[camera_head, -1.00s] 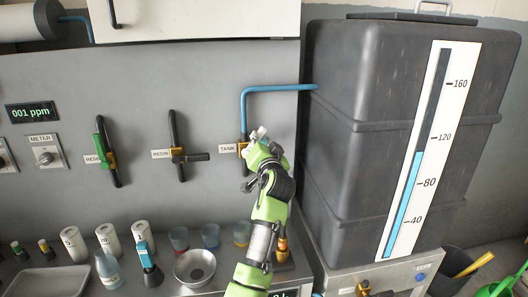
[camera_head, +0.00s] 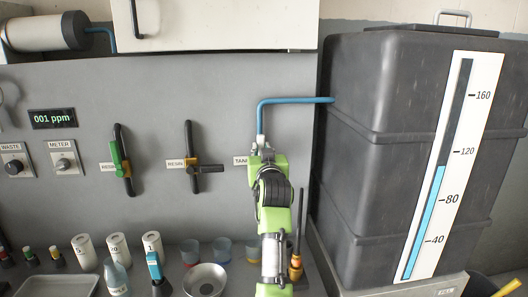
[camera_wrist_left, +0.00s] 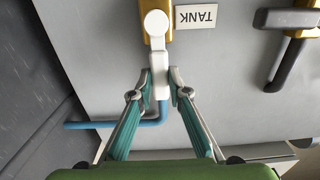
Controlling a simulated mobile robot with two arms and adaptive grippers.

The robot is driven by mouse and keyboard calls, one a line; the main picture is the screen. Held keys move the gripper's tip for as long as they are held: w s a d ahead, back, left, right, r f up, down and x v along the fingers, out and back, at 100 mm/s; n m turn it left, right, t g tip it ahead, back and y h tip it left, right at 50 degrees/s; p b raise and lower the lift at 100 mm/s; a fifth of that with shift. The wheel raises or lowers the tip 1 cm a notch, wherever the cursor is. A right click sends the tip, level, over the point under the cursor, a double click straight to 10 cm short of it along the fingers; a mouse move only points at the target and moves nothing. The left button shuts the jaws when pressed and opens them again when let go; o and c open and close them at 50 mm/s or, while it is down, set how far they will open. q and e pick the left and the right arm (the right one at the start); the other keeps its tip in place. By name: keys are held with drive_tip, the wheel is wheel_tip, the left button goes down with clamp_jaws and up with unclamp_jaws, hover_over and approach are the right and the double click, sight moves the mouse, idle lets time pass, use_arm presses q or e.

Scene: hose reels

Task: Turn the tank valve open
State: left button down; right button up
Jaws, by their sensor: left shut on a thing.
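The tank valve has a gold body and a white handle (camera_wrist_left: 159,68), beside the TANK label (camera_wrist_left: 196,16) in the left wrist view. The handle lies in line with the valve body and the blue pipe (camera_wrist_left: 110,125). My left gripper (camera_wrist_left: 162,76) is shut on the handle, with a teal finger on each side. In the head view my left gripper (camera_head: 262,155) is at the valve below the blue pipe (camera_head: 290,100), and the arm hides most of the valve. The grey tank (camera_head: 400,90) stands to the right. My right gripper is not in view.
Two resin valves, one green-handled (camera_head: 117,158) and one dark-handled (camera_head: 192,166), are on the panel to the left. The tank's side is close to my arm's right.

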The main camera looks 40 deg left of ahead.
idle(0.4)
use_arm(q)
drive_tip(key=c, duration=1.9)
unclamp_jaws()
drive_tip(key=v, duration=0.7)
drive_tip(key=shift+s+d, duration=0.1)
drive_tip(key=shift+s, duration=0.15)
